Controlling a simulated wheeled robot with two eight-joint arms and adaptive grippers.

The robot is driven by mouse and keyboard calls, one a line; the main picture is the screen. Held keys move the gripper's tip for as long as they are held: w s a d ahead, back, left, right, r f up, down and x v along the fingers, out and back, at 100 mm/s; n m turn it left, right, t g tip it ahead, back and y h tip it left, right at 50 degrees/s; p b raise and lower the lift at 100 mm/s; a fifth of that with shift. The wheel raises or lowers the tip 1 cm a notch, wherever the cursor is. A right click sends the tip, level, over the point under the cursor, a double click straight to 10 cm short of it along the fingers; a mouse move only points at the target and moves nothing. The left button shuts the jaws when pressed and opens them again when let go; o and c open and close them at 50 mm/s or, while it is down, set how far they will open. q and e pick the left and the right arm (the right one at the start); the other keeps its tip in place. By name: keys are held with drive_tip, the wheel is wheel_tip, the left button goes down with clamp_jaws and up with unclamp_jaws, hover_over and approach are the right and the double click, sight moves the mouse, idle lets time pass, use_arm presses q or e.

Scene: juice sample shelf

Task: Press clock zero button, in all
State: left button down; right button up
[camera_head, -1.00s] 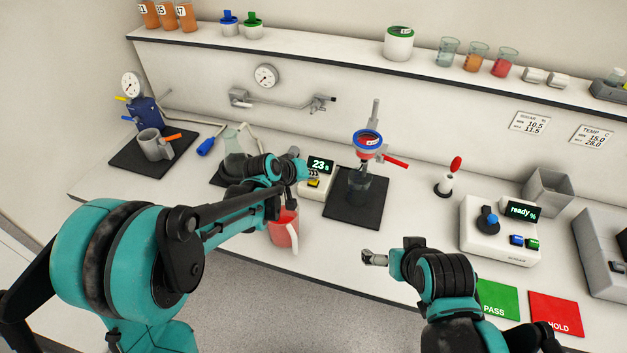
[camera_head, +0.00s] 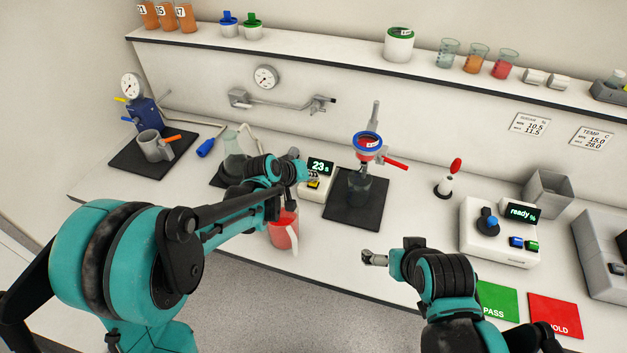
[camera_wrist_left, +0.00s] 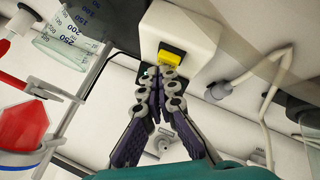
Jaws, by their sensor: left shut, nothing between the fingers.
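The clock is a white box (camera_head: 316,192) on the bench. Its dark display (camera_head: 321,168) reads 23 s in green. Its yellow button (camera_head: 313,184) sits below the display and shows clearly in the left wrist view (camera_wrist_left: 178,55). My left gripper (camera_wrist_left: 166,72) is shut and empty, its fingertips right at the button's edge; I cannot tell whether they touch it. In the head view the left gripper (camera_head: 312,175) hangs over the clock and partly covers it. My right gripper (camera_head: 368,257) is away to the right, over the bench's front edge; its jaws are too small to judge.
A red jug (camera_head: 282,232) stands in front of the clock, close under my left arm. A black mat (camera_head: 343,213) with a filter stand and beaker lies just right of the clock. A glass flask (camera_head: 233,158) stands at its left.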

sight(311, 183)
use_arm(q)
drive_tip(key=shift+r, duration=0.2)
drive_tip(key=shift+r+p, duration=1.95)
drive_tip(key=shift+r, duration=0.65)
drive_tip(key=shift+w+f, duration=0.1)
